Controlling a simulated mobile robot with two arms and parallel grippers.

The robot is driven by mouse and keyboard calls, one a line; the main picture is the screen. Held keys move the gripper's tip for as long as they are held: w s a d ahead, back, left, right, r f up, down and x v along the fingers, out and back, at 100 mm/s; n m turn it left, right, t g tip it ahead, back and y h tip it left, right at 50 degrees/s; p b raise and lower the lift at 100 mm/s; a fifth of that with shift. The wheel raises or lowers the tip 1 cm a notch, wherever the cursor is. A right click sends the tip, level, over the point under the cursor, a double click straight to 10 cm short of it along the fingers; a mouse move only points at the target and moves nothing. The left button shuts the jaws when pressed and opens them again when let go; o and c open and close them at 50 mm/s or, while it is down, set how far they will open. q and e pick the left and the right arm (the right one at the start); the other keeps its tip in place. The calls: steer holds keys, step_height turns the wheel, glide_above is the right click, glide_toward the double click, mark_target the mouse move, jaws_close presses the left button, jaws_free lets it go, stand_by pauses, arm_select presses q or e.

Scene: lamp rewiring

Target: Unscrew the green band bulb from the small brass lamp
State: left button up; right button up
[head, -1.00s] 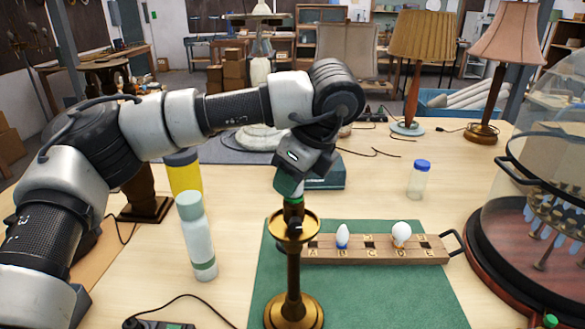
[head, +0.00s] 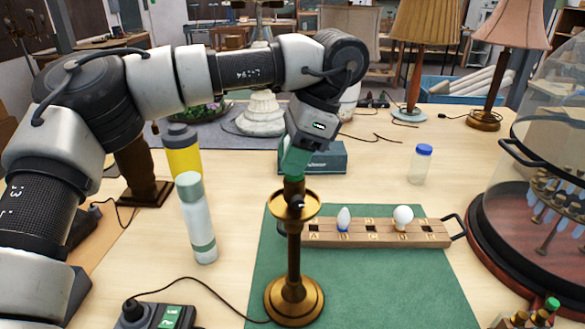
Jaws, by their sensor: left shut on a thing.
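The small brass lamp (head: 294,260) stands upright on the green mat (head: 400,290), with a round brass cup (head: 310,212) near its top. My left gripper (head: 293,170) points down at the lamp's top and is shut on the green band bulb. The bulb is almost wholly hidden between the fingers; a little green (head: 292,178) shows just above the socket. I cannot tell whether the bulb's base is still in the socket thread. My right gripper is not in view.
A wooden rack (head: 375,238) with lettered slots holds a blue-banded bulb (head: 343,218) and a round white bulb (head: 403,215). A pale bottle (head: 198,225) and yellow container (head: 183,155) stand left. A glass dome (head: 555,120) stands right. A small jar (head: 421,165) stands behind the rack.

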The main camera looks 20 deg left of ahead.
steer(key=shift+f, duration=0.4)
arm_select(q)
steer(key=o, duration=1)
steer(key=shift+c, duration=0.2)
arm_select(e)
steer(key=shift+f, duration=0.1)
